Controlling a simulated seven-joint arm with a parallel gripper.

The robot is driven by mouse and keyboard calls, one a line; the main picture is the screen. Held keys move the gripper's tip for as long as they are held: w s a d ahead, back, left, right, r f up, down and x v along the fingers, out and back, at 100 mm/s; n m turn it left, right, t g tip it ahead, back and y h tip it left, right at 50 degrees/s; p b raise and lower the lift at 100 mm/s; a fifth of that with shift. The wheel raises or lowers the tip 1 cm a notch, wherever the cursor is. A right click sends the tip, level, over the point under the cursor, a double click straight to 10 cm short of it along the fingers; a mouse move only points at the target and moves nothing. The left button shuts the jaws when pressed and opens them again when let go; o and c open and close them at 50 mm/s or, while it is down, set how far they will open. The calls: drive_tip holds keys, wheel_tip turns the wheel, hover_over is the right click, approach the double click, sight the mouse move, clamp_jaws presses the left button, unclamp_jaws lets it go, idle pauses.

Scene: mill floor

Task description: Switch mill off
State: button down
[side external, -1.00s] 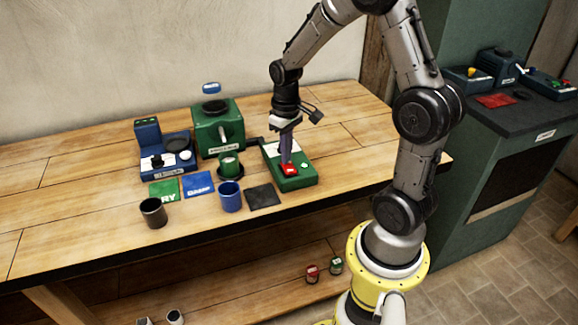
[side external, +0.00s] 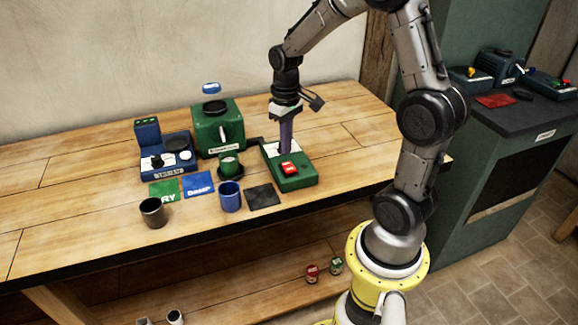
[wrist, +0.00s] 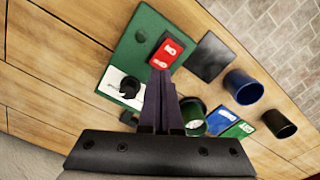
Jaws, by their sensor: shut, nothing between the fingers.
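The mill is a green boxy machine (side external: 218,132) with a dark round top and a pale lever, at the back of the wooden bench. To its right lies a flat green switch box (side external: 297,183) with a red rocker switch (side external: 289,168) and a white label plate. The red switch also shows in the wrist view (wrist: 167,50), with white marks; which side is pressed I cannot tell. My gripper (side external: 285,152) is shut and empty, pointing down over the box just behind the red switch. Whether its tips touch the box is unclear.
A small green cup (side external: 229,163) sits before the mill. A blue scale-like device (side external: 165,155) stands left. Blue (side external: 230,197) and dark (side external: 152,212) cups, green and blue cards and a black mat (side external: 261,196) lie in front. The bench's right end is clear.

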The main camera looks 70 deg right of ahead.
sight(286, 164)
drive_tip(key=shift+r, duration=1.75)
drive_tip(key=s+a+r+n+t, duration=0.3)
drive_tip(key=s+a+r+t, duration=0.1)
drive_tip(key=a+r, duration=0.6)
drive_tip(key=s+a+f+t, duration=0.1)
drive_tip(key=s+a, duration=0.3)
drive_tip(key=s, duration=0.5)
drive_tip(key=shift+s+a+t, duration=0.3)
drive_tip(key=shift+s, duration=0.05)
